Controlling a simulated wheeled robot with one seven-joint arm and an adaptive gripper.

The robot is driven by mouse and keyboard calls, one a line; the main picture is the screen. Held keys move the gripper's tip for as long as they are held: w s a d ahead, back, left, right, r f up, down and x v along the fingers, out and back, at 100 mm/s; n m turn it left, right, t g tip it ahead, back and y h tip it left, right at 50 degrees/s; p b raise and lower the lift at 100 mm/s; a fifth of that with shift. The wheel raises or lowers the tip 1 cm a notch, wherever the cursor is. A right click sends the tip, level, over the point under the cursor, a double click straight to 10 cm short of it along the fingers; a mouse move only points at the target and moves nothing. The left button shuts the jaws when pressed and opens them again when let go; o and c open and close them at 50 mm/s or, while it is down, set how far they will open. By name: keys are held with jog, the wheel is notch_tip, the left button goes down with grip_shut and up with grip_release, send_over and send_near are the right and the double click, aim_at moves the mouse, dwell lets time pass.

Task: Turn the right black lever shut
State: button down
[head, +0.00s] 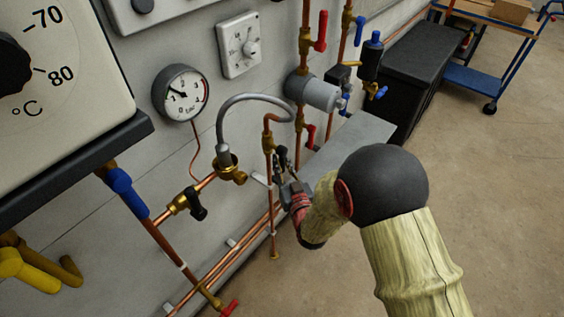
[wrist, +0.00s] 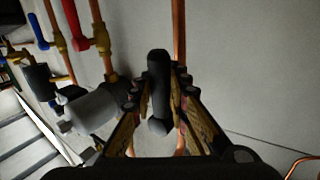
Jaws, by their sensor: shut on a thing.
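The right black lever (wrist: 158,75) stands between the two fingers of my gripper (wrist: 158,92) in the wrist view. Its long side runs roughly along the vertical copper pipe (wrist: 179,35) behind it. In the head view the lever (head: 282,157) is small and partly hidden by my gripper (head: 287,172), which is closed around it at the pipe. Its valve body is mostly hidden. The left black lever (head: 195,204) is on a brass valve on a slanting copper pipe, apart from my gripper.
A pressure gauge (head: 182,94) and a grey hose (head: 252,97) are on the wall to the left. Red levers (head: 321,32) and a grey cylinder (head: 316,91) are beyond my gripper. A black box (head: 420,62) and blue cart (head: 472,79) stand farther back. Floor at right is clear.

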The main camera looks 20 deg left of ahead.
jog(key=s+a+r+m+g+p, duration=0.2)
jog(key=m+g+p, duration=0.8)
jog(key=p, duration=1.6)
notch_tip(320, 180, up, 4)
jog(key=s, duration=0.2)
jog(key=shift+s+f+m+y, duration=0.15)
jog(key=shift+s+m+y, duration=0.15)
jog(key=shift+s, duration=0.05)
jog(key=shift+p, duration=0.45)
jog(key=c, duration=1.8)
grip_release()
jog(key=shift+o, duration=0.4)
